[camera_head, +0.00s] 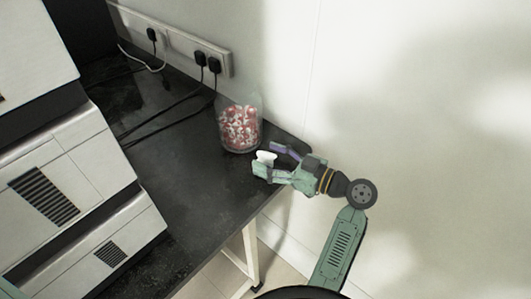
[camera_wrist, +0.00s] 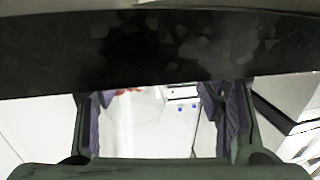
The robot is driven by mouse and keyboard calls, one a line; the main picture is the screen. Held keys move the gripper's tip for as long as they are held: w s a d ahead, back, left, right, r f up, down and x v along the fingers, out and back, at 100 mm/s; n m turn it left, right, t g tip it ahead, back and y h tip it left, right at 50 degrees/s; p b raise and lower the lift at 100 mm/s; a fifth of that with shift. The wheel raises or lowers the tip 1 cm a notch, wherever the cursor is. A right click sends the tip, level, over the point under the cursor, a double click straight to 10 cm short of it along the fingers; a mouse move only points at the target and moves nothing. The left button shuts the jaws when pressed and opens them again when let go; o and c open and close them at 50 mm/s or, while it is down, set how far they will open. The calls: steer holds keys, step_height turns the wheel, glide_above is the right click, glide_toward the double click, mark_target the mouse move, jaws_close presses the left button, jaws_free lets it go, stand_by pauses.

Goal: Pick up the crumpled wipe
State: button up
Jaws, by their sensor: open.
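A small white thing (camera_head: 266,156), which looks like the crumpled wipe, shows at the fingers of my gripper (camera_head: 268,160) in the head view. My gripper is open, near the right end of the black bench and just in front of the jar. In the wrist view, my two fingers (camera_wrist: 160,115) stand apart at left and right, with a pale area (camera_wrist: 150,130) between them. I cannot tell whether that area is the wipe or background, or whether the wipe touches a finger.
A clear jar (camera_head: 240,128) of red and white items stands on the black bench (camera_head: 180,165) close behind my gripper. Large white machines (camera_head: 90,160) fill the left side. Cables run to wall sockets (camera_head: 185,45). The bench's middle is clear.

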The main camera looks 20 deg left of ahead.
steer(key=shift+w+a+f, duration=0.1)
steer(key=shift+w+a, duration=0.05)
steer(key=shift+a, duration=0.55)
steer(key=shift+c, duration=0.3)
steer(key=c, duration=0.7)
